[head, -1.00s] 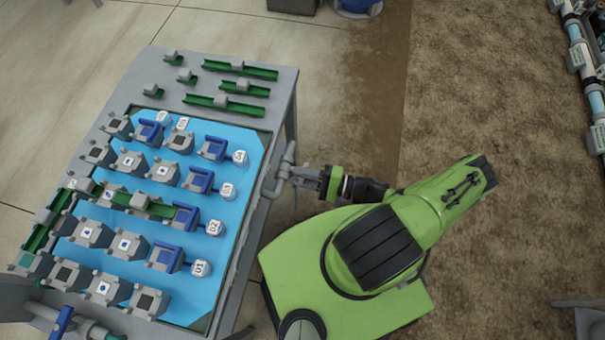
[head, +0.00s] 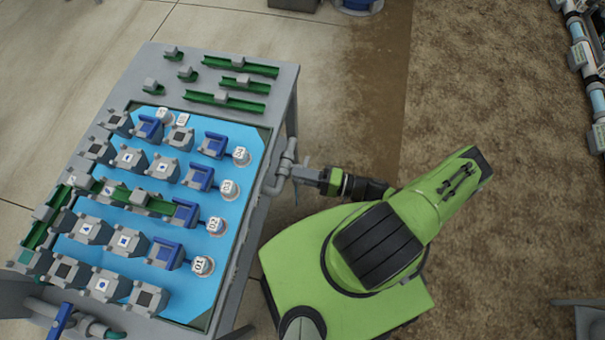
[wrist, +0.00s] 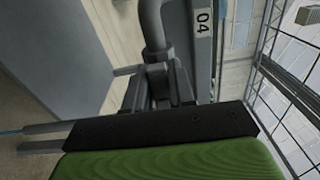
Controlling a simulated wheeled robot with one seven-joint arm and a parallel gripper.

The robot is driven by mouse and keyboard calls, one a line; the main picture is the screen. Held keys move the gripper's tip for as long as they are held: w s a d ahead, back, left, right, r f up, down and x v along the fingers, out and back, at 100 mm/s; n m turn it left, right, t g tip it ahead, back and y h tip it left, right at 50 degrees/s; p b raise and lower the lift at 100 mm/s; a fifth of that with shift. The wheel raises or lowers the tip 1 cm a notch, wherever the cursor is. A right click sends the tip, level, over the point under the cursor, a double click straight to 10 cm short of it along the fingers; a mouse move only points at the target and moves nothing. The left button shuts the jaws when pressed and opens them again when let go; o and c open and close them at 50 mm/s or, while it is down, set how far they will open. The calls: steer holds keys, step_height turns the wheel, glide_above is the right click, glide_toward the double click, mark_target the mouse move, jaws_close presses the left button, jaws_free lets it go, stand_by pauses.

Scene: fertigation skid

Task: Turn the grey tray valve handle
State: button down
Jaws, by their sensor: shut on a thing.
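The grey tray valve handle (head: 288,158) sits on a grey pipe at the right edge of the tray table. My gripper (head: 300,173) reaches it from the right and is shut on it. In the wrist view, the gripper's dark fingers (wrist: 158,85) close around a grey part below a curved grey pipe (wrist: 153,25). The fingers hide much of the gripped part, so I cannot tell the handle's exact angle.
The table (head: 270,75) carries a blue tray (head: 225,205) with several grey and blue blocks, green rails and numbered white-topped caps. Bare floor (head: 500,250) lies to the right.

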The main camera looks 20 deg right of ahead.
steer(key=shift+f, duration=0.1)
steer(key=c, duration=1)
jaws_free()
steer(key=shift+c, duration=0.2)
steer(key=shift+d, duration=0.1)
steer(key=v, duration=1.5)
steer(key=shift+s+d, duration=0.25)
steer(key=shift+s, duration=0.05)
